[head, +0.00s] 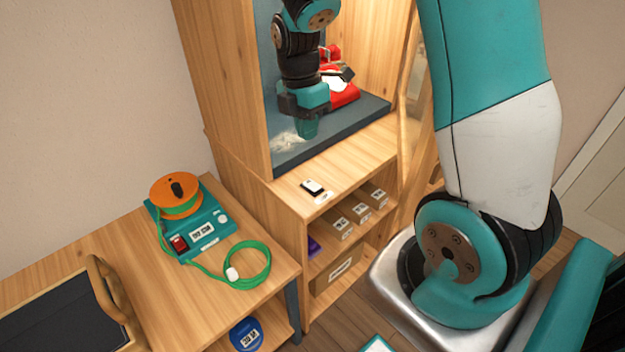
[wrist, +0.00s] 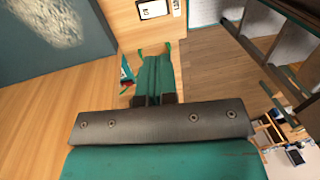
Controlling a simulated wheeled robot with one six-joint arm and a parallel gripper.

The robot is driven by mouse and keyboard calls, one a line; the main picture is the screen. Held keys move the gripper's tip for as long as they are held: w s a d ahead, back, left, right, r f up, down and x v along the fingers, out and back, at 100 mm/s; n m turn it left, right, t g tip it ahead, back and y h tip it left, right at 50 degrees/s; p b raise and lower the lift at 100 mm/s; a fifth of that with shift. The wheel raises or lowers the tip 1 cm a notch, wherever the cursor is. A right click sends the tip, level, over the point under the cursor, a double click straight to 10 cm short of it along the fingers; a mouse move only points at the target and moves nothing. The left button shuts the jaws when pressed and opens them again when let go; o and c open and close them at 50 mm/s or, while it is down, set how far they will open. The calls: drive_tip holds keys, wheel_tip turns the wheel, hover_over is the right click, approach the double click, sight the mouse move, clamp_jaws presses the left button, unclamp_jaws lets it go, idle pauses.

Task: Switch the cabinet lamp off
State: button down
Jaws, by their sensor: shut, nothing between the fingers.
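The wooden cabinet (head: 225,85) has an open upper compartment with a dark floor. A small black-framed white switch (head: 312,187) lies on the wooden ledge in front of it, beside a small label; the switch also shows at the top edge of the wrist view (wrist: 153,9). My gripper (head: 306,130) points down in front of the compartment, behind and above the switch and apart from it. Its fingers (wrist: 153,75) are together and empty. The lamp itself is not clearly visible; the compartment looks brightly lit.
A red phone (head: 343,95) stands in the compartment, partly behind my gripper. A pale rough patch (head: 288,142) is on its floor. Labelled boxes (head: 341,223) fill the shelves below. An orange-reeled teal device (head: 190,222) with a green cable sits on the left table.

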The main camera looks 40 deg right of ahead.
sight(313, 187)
drive_tip(key=f, duration=0.4)
drive_tip(key=s+f, duration=0.1)
drive_tip(key=f, duration=0.3)
drive_tip(key=s+f, duration=0.1)
drive_tip(key=f, duration=0.3)
drive_tip(key=shift+f, duration=0.2)
drive_tip(key=shift+w+a, duration=0.1)
